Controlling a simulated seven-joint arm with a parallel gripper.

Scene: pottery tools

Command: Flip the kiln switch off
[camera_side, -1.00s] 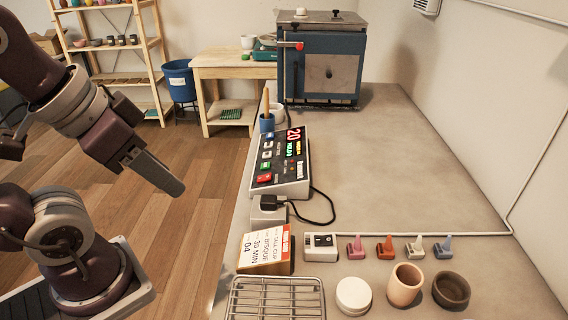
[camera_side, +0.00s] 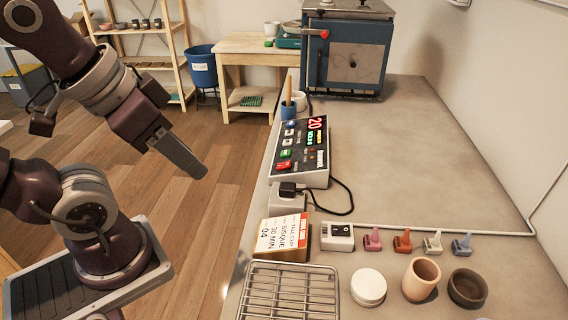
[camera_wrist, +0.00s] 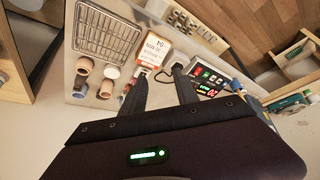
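A small white switch box (camera_side: 337,236) with a black rocker sits on the bench, right of the card in the side view. The rocker's position is too small to tell. A black and white control panel (camera_side: 302,150) with lit red and green digits and coloured buttons lies behind it. The panel also shows in the wrist view (camera_wrist: 207,79). The blue kiln (camera_side: 346,52) stands at the back of the bench. My gripper (camera_side: 200,172) is in the air left of the bench, apart from everything. In the wrist view its fingers (camera_wrist: 159,76) are spread and empty.
A bisque card (camera_side: 284,238), wire rack (camera_side: 290,290), white jar (camera_side: 368,287) and two cups (camera_side: 421,279) stand at the front. Several coloured clip-like pieces (camera_side: 402,241) line up right of the switch box. A black cable (camera_side: 345,195) loops by the panel. The bench's right side is clear.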

